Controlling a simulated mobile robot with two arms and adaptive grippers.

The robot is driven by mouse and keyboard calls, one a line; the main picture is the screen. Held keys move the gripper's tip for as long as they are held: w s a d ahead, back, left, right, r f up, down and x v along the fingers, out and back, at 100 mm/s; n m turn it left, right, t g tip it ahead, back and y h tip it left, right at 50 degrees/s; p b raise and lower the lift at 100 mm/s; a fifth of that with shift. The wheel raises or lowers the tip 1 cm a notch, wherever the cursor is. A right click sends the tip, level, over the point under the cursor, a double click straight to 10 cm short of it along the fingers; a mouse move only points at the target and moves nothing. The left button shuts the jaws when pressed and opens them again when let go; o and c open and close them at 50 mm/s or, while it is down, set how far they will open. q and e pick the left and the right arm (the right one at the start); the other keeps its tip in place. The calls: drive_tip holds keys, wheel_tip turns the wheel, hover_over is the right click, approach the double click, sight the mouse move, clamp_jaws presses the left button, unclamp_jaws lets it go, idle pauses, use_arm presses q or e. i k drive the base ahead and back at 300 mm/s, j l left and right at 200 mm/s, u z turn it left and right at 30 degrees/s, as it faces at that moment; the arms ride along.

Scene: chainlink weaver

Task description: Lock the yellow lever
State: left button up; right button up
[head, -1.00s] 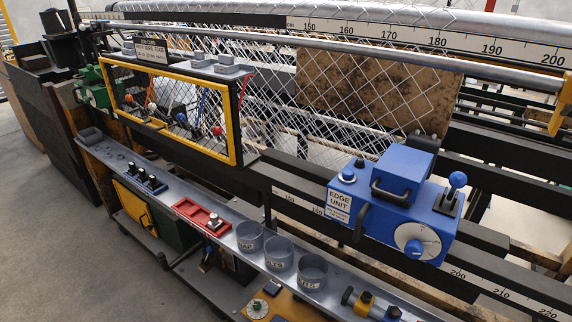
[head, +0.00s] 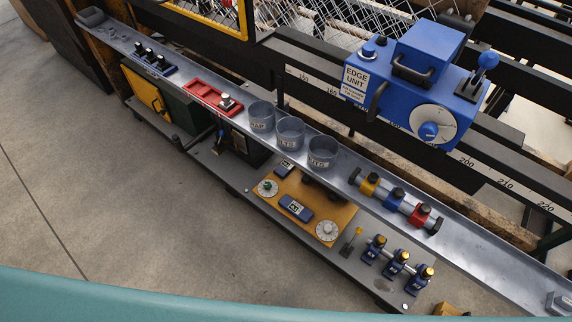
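The best candidate for the yellow lever is a small upright yellow handle (head: 356,232) on the lower shelf, right of the yellow panel with dials. It is too small to tell whether it is locked. A yellow block (head: 370,184) also sits on a rod on the upper shelf, beside a blue block (head: 394,198) and a red block (head: 419,215). I cannot tell for sure which yellow part is the lever. Neither of my grippers is in view.
The blue edge unit (head: 418,82) stands above the long grey shelf (head: 462,236). Grey cups (head: 290,133) and a red tray (head: 207,95) are on the shelf. Below are the yellow panel (head: 300,204) and blue clamps (head: 397,263). The floor (head: 110,190) in front is clear.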

sight(359, 230)
drive_tip(key=z, duration=0.8)
drive_tip(key=j+z, duration=0.2)
